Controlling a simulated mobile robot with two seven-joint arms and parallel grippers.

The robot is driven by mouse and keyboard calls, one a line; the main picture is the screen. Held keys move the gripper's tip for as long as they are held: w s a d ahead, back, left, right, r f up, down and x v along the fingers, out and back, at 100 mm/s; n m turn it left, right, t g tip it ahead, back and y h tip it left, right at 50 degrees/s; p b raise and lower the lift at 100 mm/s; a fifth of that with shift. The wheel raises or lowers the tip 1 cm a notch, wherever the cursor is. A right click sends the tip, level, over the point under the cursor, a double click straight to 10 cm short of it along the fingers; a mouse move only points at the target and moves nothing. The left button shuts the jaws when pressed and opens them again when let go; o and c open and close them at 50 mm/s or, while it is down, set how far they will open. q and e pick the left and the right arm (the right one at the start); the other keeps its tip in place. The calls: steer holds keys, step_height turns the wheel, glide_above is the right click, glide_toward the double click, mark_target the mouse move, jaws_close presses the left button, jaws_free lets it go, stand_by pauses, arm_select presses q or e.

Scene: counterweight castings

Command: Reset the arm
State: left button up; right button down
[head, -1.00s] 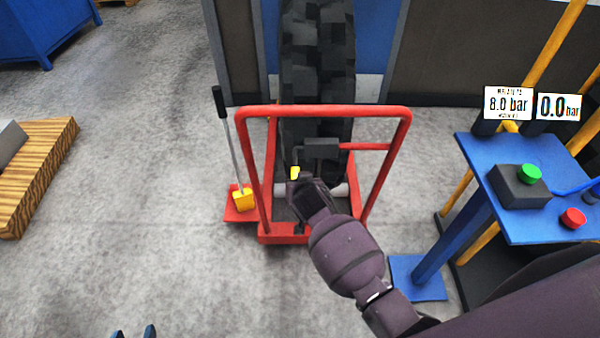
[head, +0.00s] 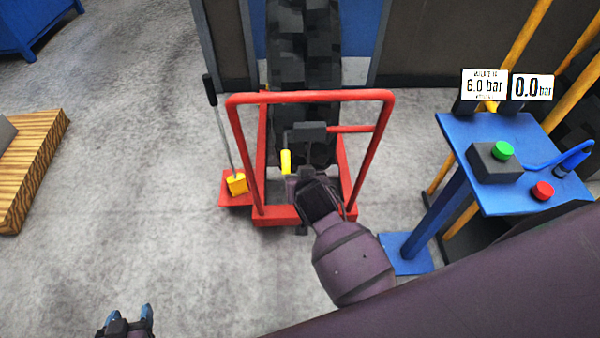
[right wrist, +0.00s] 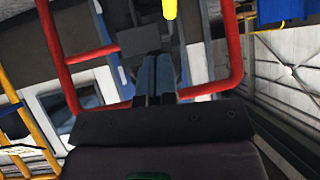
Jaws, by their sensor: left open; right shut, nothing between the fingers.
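My right arm reaches from the lower right of the head view to the red tubular frame around a black tyre. Its gripper (head: 294,181) is just below a yellow handle (head: 286,161) on a dark block (head: 306,134); the arm partly hides the fingers. In the right wrist view the fingers (right wrist: 155,72) are shut together with nothing between them, and the yellow handle (right wrist: 169,9) shows beyond the tips, apart from them. My left gripper (head: 126,318) is open and empty over bare floor at the bottom left of the head view.
The red frame (head: 310,96) surrounds the tyre (head: 303,50). A lever (head: 222,128) with a yellow base stands at its left. A blue stand (head: 520,190) with green and red buttons is at right, its gauges reading 8.0 and 0.0 bar.

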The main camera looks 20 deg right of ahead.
stand_by(0.7)
steer(key=s+d+f+n, duration=0.1)
steer(key=s+d+f, duration=0.1)
steer(key=s+d, duration=0.3)
steer(key=s+d+f+n+y, duration=0.1)
steer(key=s+d, duration=0.5)
steer(key=s, duration=0.8)
step_height(320, 180, down, 2)
steer(key=shift+d+f+n+t, duration=0.1)
steer(key=shift+d+n+t, duration=0.25)
steer(key=shift+n, duration=0.35)
